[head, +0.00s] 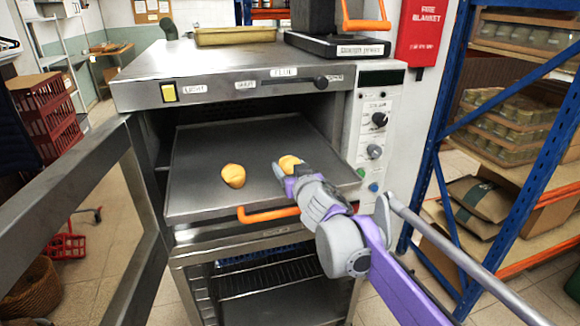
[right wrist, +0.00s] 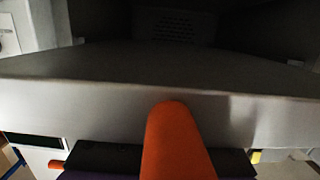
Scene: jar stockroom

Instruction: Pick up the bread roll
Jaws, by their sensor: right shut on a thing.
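Two orange-yellow bread rolls show on the oven tray (head: 205,150) in the head view. The left bread roll (head: 233,176) lies free on the tray. The right bread roll (head: 290,162) is at the fingertips of my right gripper (head: 286,176), which is shut on it and partly hides it. I cannot tell whether the roll is clear of the tray. My left gripper is not in view.
The oven door (head: 140,190) stands open at the left. An orange handle (head: 268,214) runs below the tray's front edge. The oven hood (head: 240,80) is above the tray. A blue rack (head: 470,200) stands at the right. The tray's left part is clear.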

